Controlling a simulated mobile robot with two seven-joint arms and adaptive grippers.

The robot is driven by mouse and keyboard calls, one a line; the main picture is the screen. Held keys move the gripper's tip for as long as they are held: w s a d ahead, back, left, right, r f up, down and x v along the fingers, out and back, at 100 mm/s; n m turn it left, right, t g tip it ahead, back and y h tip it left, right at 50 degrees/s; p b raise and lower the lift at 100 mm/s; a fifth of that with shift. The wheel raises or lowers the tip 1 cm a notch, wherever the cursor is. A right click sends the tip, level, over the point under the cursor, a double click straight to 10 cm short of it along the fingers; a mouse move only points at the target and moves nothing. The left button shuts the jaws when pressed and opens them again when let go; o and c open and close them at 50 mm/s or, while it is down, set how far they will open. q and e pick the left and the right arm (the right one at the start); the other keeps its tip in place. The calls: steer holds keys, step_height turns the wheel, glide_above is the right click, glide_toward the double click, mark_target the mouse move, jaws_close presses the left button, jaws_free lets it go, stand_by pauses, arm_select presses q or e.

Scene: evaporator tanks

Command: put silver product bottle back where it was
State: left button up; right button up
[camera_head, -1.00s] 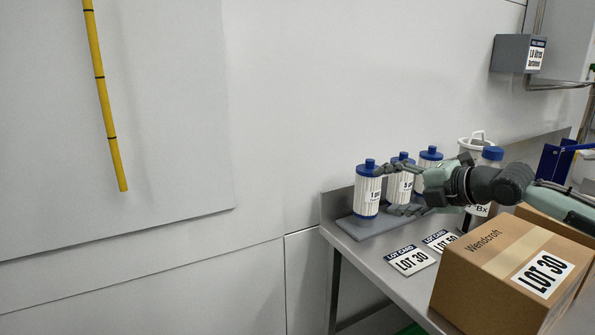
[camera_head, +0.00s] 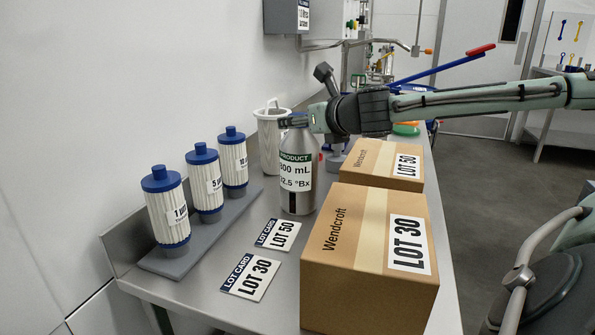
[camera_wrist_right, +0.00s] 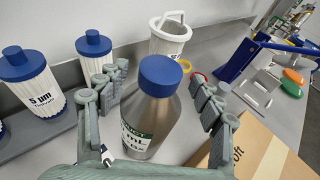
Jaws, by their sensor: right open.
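The silver product bottle (camera_head: 297,172) stands upright on the steel bench, with a green PRODUCT label. In the wrist view the bottle (camera_wrist_right: 150,118) shows its blue cap (camera_wrist_right: 160,74). My right gripper (camera_head: 291,121) is at the bottle's top in the head view and hides most of the cap. In the wrist view my right gripper (camera_wrist_right: 161,88) is open, one finger on each side of the bottle, with gaps visible on both sides. My left gripper is not in view.
Several filter cartridges, one a white cartridge (camera_head: 166,209), stand on a grey base (camera_head: 168,265) at left. LOT 50 card (camera_head: 278,234) and LOT 30 card (camera_head: 249,277) lie in front. LOT 30 box (camera_head: 345,245) and LOT 50 box (camera_head: 372,160) stand at right.

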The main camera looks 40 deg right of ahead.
steer(key=x, duration=0.3)
steer(key=p+x, duration=0.1)
steer(key=shift+w+r, duration=0.25)
steer(key=shift+w, duration=0.05)
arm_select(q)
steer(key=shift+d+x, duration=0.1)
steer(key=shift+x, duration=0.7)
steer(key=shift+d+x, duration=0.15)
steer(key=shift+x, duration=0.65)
arm_select(e)
steer(key=shift+w+d+f, duration=0.25)
steer(key=shift+w, duration=0.35)
jaws_close()
steer(key=shift+r, duration=0.2)
